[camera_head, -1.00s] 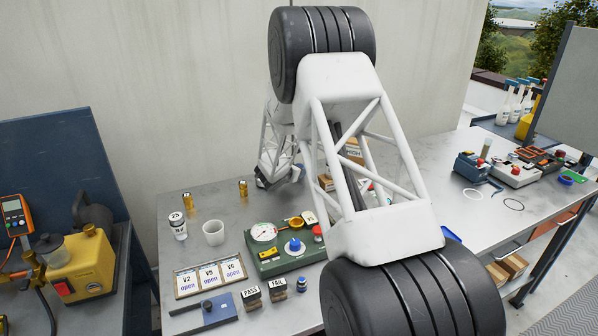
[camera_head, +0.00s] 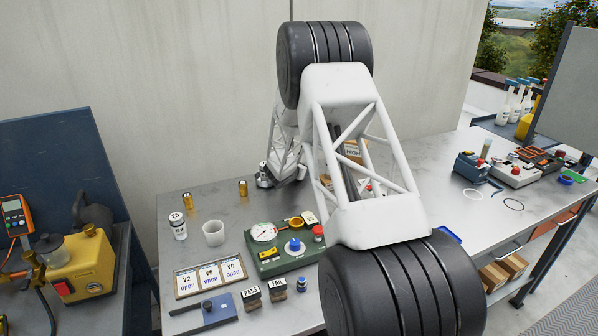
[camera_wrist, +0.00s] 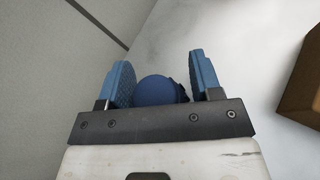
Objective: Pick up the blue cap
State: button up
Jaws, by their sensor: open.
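In the wrist view, my gripper (camera_wrist: 160,76) is open, with one blue-padded finger on each side of a round, dark blue thing that looks like the blue cap (camera_wrist: 157,90). The cap sits between the fingers, close to the palm bar, which hides its near edge. I cannot tell whether either pad touches it. In the head view, my arm covers much of the back of the bench, and I cannot make out the cap at my gripper there.
The wall is close to the left in the wrist view, and a brown box (camera_wrist: 304,92) is at the right. In the head view, a green tester with a blue knob (camera_head: 295,245), a white cup (camera_head: 214,233) and a card tray (camera_head: 209,277) stand on the grey bench (camera_head: 200,206).

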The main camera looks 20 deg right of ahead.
jog(key=shift+c, duration=0.2)
jog(key=c, duration=0.6)
jog(key=shift+r, duration=0.15)
jog(key=shift+r, duration=1.6)
jog(key=s+a, duration=0.1)
jog(key=s, duration=0.4)
jog(key=s+a+r, duration=0.1)
jog(key=s+a, duration=0.1)
jog(key=s, duration=0.3)
jog(key=s+a, duration=0.1)
jog(key=s, duration=0.4)
jog(key=shift+s+a+r, duration=0.15)
jog(key=shift+s+r, duration=0.05)
jog(key=shift+r, duration=0.05)
